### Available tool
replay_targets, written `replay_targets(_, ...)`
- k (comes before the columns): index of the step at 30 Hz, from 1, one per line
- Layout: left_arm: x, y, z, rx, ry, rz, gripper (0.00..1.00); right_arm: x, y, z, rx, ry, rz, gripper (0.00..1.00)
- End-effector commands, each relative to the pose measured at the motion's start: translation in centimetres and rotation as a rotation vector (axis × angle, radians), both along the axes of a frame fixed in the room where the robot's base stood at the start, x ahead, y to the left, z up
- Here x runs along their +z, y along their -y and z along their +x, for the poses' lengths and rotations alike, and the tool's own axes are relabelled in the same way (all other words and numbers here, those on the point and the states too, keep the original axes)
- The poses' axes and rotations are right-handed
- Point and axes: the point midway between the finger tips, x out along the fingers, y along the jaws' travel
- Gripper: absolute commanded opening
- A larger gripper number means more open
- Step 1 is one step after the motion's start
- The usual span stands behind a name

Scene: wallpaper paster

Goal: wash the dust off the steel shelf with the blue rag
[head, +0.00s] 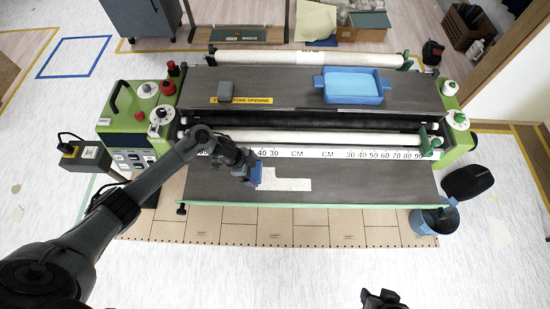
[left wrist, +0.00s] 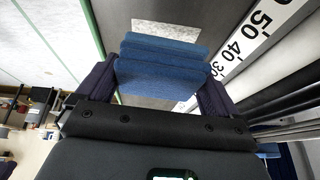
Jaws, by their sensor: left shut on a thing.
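The steel shelf (head: 375,184) is the dark grey front surface of the green machine. A pale patch of dust (head: 288,185) lies on it left of the middle, and its far part shows in the left wrist view (left wrist: 172,27). My left gripper (head: 247,168) is shut on the folded blue rag (left wrist: 160,68). The rag is at the left end of the patch; whether it touches the shelf is unclear. In the head view the rag (head: 255,177) is partly hidden by the gripper. My right gripper (head: 383,299) shows only partly at the bottom edge, away from the shelf.
A blue tray (head: 318,83) with light blue contents and a grey block (head: 226,86) sit on the upper shelf. A white roller (head: 290,137) and a centimetre scale (head: 320,153) run behind the steel shelf. A blue bucket (head: 433,220) stands at the right. The shelf's right half is clear.

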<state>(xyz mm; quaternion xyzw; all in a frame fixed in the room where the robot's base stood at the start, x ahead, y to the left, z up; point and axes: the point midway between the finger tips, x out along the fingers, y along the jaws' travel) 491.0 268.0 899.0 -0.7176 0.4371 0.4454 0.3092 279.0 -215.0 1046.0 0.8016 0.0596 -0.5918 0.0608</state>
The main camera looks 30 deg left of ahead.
Motion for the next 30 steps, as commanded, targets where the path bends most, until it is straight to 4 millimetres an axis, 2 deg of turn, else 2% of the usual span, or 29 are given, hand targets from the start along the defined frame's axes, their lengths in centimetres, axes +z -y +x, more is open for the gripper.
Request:
replay_targets(1,1.3,-1.3,-0.3,0.013,-0.008,0.002,0.63,1.7,0.0,0.1,-0.002,0.002,0.002,0.43)
replay_targets(4,2.2,-2.7,-0.4,0.029,-0.023,0.002,0.63,2.9,-0.1,0.2,-0.004,0.005,0.005,0.43)
replay_targets(9,3.0,-3.3,-0.6,0.034,-0.046,0.002,0.63,4.0,0.0,0.7,-0.007,0.017,0.003,0.43)
replay_targets(23,2.9,-3.3,-0.6,0.034,-0.065,0.004,0.63,3.7,0.4,0.4,0.002,0.01,-0.01,0.43)
replay_targets(29,3.1,-3.4,-0.7,0.035,-0.068,0.003,0.63,4.3,0.3,0.4,0.001,0.008,-0.009,0.43)
replay_targets(30,2.7,-3.4,-0.7,0.034,-0.068,0.001,0.63,3.9,0.3,0.4,0.001,0.009,-0.008,0.43)
